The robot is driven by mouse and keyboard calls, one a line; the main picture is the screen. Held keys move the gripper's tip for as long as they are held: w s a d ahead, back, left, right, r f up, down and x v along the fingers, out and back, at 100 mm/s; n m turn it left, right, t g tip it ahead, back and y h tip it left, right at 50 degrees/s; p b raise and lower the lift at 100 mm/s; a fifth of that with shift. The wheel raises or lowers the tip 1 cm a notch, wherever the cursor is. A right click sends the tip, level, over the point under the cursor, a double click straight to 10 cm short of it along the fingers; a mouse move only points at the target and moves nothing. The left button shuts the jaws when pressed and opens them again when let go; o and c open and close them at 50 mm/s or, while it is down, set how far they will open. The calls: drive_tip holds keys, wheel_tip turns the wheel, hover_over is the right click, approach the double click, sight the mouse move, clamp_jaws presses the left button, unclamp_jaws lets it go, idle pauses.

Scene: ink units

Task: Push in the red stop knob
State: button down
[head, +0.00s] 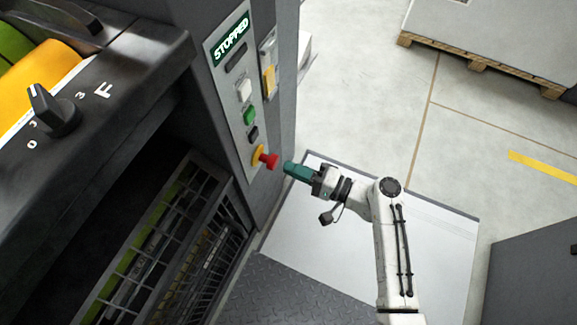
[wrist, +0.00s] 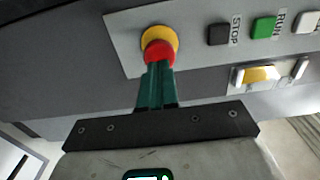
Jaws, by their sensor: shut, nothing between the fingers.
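The red stop knob (head: 269,160) with its yellow collar (head: 258,156) sticks out low on the light control panel of the machine. A lit sign above it reads STOPPED. My gripper (head: 287,168) has green fingers, is shut and empty, and points at the knob from the right in the head view. A small gap shows between fingertips and knob there. In the wrist view the red knob (wrist: 159,53) is straight beyond the green fingertips (wrist: 160,68), which overlap its lower edge; contact cannot be told from that view.
Black STOP (wrist: 218,34) and green RUN (wrist: 264,27) buttons sit beside the knob. A yellow switch (head: 269,79) is on the panel's side. A rotary dial (head: 53,112) and wire guard (head: 170,245) are at left.

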sight(277, 163)
drive_tip(key=shift+x, duration=0.85)
drive_tip(key=shift+b+x, duration=0.5)
drive_tip(key=shift+x, duration=0.4)
drive_tip(key=shift+w, duration=0.1)
